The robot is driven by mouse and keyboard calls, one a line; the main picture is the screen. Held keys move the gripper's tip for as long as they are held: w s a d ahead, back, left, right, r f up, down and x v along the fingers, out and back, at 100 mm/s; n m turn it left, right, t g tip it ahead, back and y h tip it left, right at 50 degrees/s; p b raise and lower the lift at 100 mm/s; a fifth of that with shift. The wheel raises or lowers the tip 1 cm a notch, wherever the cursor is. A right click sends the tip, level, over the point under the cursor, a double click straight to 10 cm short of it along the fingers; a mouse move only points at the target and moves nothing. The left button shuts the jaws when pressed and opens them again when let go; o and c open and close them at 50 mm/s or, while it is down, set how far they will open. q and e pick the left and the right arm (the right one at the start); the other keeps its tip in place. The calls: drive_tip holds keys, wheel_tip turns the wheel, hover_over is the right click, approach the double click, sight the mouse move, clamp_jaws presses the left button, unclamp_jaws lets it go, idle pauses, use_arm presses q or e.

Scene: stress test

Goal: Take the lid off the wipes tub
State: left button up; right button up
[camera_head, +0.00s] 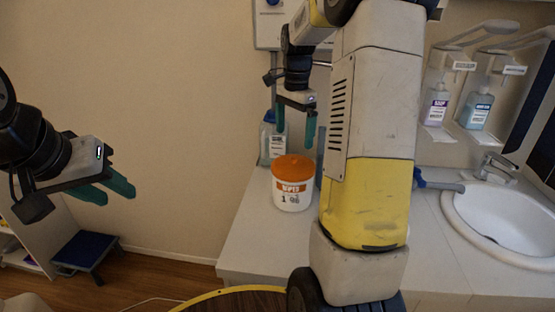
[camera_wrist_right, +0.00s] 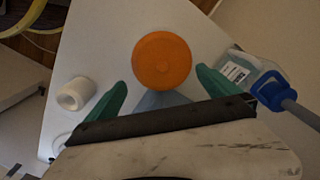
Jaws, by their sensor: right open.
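The wipes tub (camera_head: 292,196) is white with an orange and dark label. It stands upright on the counter with its orange lid (camera_head: 293,167) on top. My right gripper (camera_head: 295,137) is above the tub, pointing down, with its teal fingers apart and nothing between them. In the right wrist view the round orange lid (camera_wrist_right: 162,61) shows beyond and between the open fingers (camera_wrist_right: 163,92), apart from them. My left gripper (camera_head: 120,194) is at the far left, away from the counter, its teal fingers apart and empty.
A clear bottle with a blue top (camera_head: 272,140) stands behind the tub; a blue-capped bottle (camera_wrist_right: 255,72) shows in the wrist view. A white cylinder (camera_wrist_right: 76,93) lies left there. A sink (camera_head: 510,222) and wall dispensers (camera_head: 437,103) are at right. My right arm hides the counter's middle.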

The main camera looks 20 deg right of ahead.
sight(293, 158)
drive_tip(key=shift+w+d+f, duration=0.25)
drive_tip(key=shift+w+f, duration=0.15)
drive_tip(key=shift+w, duration=0.05)
drive_tip(key=shift+f+m, duration=0.3)
drive_tip(key=shift+f, duration=0.05)
wheel_tip(293, 158, down, 7)
drive_tip(key=shift+f, duration=0.1)
drive_tip(key=shift+c, duration=0.4)
drive_tip(key=shift+s, duration=0.1)
clamp_jaws()
